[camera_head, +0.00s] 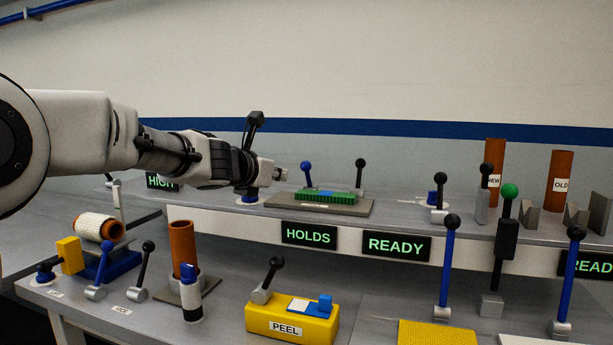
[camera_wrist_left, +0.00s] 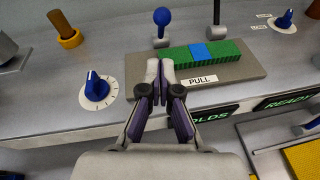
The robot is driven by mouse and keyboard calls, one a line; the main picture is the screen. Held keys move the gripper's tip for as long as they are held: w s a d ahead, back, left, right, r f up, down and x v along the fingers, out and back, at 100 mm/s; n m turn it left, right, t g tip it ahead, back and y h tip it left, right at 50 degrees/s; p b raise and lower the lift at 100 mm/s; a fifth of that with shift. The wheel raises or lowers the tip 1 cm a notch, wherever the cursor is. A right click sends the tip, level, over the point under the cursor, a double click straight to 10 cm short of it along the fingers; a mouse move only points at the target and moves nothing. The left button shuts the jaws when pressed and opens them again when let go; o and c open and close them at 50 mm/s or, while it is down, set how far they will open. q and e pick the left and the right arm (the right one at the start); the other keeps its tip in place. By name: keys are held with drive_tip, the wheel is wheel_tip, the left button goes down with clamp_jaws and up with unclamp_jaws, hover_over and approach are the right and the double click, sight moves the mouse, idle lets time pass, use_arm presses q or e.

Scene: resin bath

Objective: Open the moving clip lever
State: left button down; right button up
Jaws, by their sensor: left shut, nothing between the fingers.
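The PULL fixture is a grey plate (camera_head: 290,207) on the upper shelf, bearing a green strip (camera_head: 340,197) with a blue middle section. A lever with a blue ball knob (camera_head: 306,167) stands upright behind its left end; it also shows in the left wrist view (camera_wrist_left: 162,17). A lever with a black knob (camera_head: 360,163) stands behind the right part. No label tells which is the moving clip's. My left gripper (camera_head: 283,174) is shut and empty; in the left wrist view its fingertips (camera_wrist_left: 160,68) appear by the plate's left end, short of the blue-knobbed lever. My right gripper is not in view.
A blue dial (camera_wrist_left: 96,88) sits left of the fixture. HOLDS (camera_head: 309,235) and READY (camera_head: 396,246) signs are on the shelf front. More levers and brown cylinders (camera_head: 494,165) stand to the right. The lower bench holds a yellow PEEL block (camera_head: 262,315) and several levers.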

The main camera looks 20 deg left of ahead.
use_arm(q)
drive_tip(key=p, duration=0.3)
approach(307, 178)
drive_tip(key=x, duration=0.5)
drive_tip(key=shift+w, duration=0.2)
drive_tip(key=shift+w+f, duration=0.15)
drive_tip(key=shift+w, duration=0.25)
drive_tip(key=shift+p, duration=0.3)
